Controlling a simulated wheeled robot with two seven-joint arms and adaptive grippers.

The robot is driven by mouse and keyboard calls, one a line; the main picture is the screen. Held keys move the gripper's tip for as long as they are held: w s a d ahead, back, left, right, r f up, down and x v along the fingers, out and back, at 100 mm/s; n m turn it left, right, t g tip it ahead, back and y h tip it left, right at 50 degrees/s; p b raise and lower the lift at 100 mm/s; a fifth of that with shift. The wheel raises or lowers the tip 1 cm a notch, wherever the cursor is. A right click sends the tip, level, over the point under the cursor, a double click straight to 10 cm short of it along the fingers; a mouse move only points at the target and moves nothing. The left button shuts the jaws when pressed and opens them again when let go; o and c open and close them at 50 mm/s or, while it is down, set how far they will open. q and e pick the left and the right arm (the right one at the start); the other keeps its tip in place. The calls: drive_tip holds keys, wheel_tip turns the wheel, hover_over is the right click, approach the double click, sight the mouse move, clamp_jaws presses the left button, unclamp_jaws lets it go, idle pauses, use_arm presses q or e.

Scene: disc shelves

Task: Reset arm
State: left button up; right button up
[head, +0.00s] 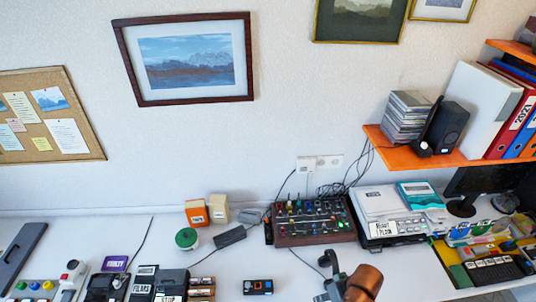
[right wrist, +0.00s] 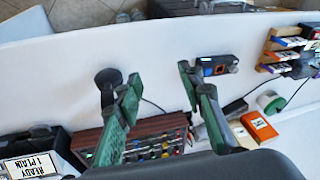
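In the right wrist view, my right gripper (right wrist: 159,80) shows two green fingers spread well apart with nothing between them. It hangs over the white desk, near a red-brown control box with knobs (right wrist: 160,137). The same control box (head: 313,222) stands against the wall in the head view. My left gripper is not seen in either view.
A dark jointed piece with a copper cylinder (head: 363,283) is at the bottom of the head view. A small black device (head: 258,286) lies to its left. The printer-like machine (head: 388,215) is at right, below an orange shelf (head: 440,158). White desk shows between items.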

drive_tip(key=s+d+f+m+t+h, duration=0.1)
drive_tip(key=s+d+f+m+h, duration=0.3)
drive_tip(key=s+d, duration=1.2)
wheel_tip(320, 180, down, 34)
drive_tip(key=s+a+n+g+b, duration=0.1)
drive_tip(key=s+a+n+b, duration=0.1)
drive_tip(key=b, duration=0.2)
drive_tip(key=s+f+g+b, duration=0.1)
drive_tip(key=s+f+b, duration=0.3)
drive_tip(key=s+f, duration=1.5)
wheel_tip(320, 180, down, 4)
drive_tip(key=shift+s+r+y, duration=0.2)
drive_tip(key=shift+s+y, duration=0.1)
drive_tip(key=shift+y, duration=0.1)
